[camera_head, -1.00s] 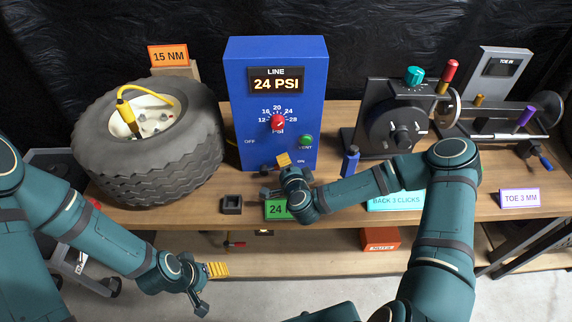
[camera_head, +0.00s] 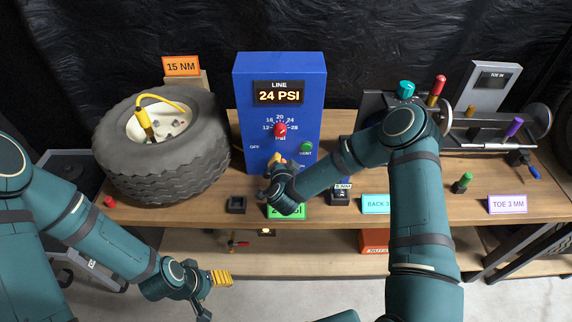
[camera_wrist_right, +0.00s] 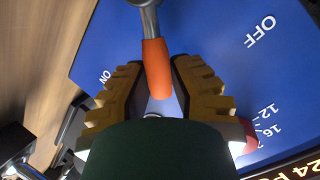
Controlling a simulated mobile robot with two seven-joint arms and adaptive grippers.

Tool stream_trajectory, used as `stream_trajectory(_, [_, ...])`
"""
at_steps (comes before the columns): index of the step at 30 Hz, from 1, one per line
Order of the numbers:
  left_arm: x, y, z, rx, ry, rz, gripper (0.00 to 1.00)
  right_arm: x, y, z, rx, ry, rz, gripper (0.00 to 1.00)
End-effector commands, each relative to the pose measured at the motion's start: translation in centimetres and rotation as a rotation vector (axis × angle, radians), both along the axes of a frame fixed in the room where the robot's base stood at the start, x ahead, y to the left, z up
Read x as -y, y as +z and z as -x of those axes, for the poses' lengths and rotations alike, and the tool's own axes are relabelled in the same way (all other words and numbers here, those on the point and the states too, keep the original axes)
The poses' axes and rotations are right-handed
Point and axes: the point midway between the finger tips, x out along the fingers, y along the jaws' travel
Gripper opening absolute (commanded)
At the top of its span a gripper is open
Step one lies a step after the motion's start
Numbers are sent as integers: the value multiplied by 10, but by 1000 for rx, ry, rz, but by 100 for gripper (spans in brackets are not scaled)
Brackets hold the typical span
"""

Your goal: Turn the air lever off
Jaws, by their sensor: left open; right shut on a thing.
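The blue air panel (camera_head: 246,92) stands upright at the back of the bench, its display reading LINE 24 PSI. Its OFF mark is on the left. My right gripper (camera_head: 276,161) is at the panel's lower front. In the right wrist view, the air lever (camera_wrist_right: 157,68), a grey shaft with an orange grip, lies between the yellow-padded fingers of the right gripper (camera_wrist_right: 160,92), which is shut on it. The ON mark is left of the grip and OFF is upper right. In the head view the lever is hidden. My left gripper (camera_head: 215,288) is open and empty, low before the bench.
A large tyre (camera_head: 165,172) stands left of the panel, and a red dial (camera_head: 280,129) and green VENT button (camera_head: 306,147) are on it. A cyan sign (camera_head: 375,205) is right.

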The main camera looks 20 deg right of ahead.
Motion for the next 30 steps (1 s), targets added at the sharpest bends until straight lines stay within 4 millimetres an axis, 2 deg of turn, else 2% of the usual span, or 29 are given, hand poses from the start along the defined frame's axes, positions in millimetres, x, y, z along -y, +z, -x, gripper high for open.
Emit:
stream_trajectory(1, [0,6,1,-2,-1,0,63,-5,9,-3,-2,5,45,0])
stream_trajectory(15, [-1,18,-4,9,8,-2,63,-31,19,-10,-120,0,455,0])
stream_trajectory(30, [-1,19,-4,10,8,-2,63,-45,20,-14,-193,-3,691,0])
